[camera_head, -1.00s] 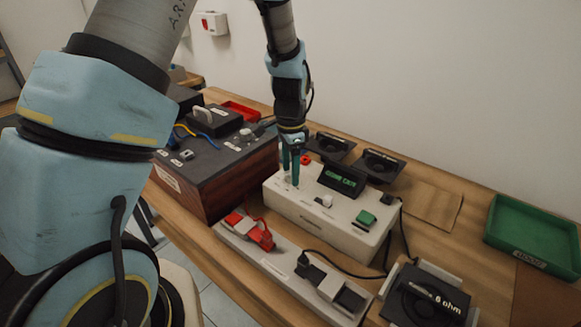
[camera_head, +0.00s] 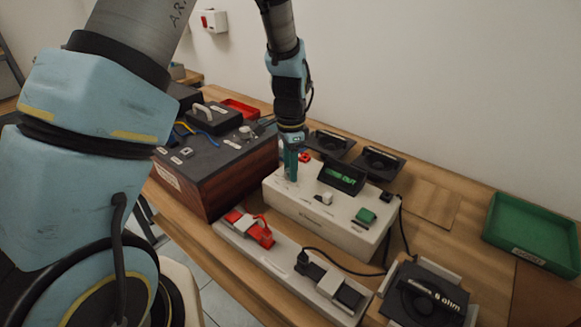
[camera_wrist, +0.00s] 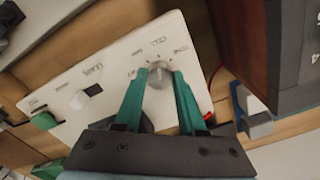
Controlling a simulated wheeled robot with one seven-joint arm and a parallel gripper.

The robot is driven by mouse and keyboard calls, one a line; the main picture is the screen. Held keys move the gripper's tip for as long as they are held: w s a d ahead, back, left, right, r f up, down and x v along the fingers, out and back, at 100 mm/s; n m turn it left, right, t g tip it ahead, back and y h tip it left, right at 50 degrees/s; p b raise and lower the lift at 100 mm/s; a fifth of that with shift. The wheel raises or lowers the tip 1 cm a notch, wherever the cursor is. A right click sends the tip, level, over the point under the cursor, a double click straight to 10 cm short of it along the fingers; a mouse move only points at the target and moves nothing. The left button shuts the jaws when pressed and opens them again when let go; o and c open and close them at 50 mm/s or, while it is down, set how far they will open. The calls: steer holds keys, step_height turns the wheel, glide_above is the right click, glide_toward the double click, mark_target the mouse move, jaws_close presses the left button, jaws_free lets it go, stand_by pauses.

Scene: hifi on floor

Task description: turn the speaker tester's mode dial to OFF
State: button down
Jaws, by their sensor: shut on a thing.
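The speaker tester (camera_head: 310,217) is a pale box with a dark tilted display (camera_head: 343,177) showing green text, of which "OUT" seems readable. My gripper (camera_head: 290,178) points down at the tester's left end. In the wrist view my gripper (camera_wrist: 159,72) is shut on a round grey dial (camera_wrist: 158,79), one green finger on each side. Small labels ring the dial, too blurred to read surely. The fingers hide the dial in the head view. A second, white knob (camera_head: 327,198) and a green button (camera_head: 366,215) are on the same top face.
A wood-sided dark box (camera_head: 222,160) stands close on the left of the tester. A power strip (camera_head: 285,264) with a red plug lies in front. Speakers (camera_head: 380,163) stand behind, another speaker (camera_head: 428,292) is front right, and a green tray (camera_head: 530,230) is far right.

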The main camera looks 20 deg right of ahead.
steer(key=shift+n, duration=0.3)
steer(key=n, duration=0.3)
steer(key=shift+n, duration=0.3)
steer(key=n, duration=0.4)
steer(key=shift+n, duration=0.3)
steer(key=n, duration=0.4)
steer(key=shift+p, duration=0.4)
steer(key=n+p, duration=0.1)
steer(key=n, duration=0.4)
steer(key=shift+w, duration=0.1)
steer(key=shift+c, duration=2.4)
jaws_free()
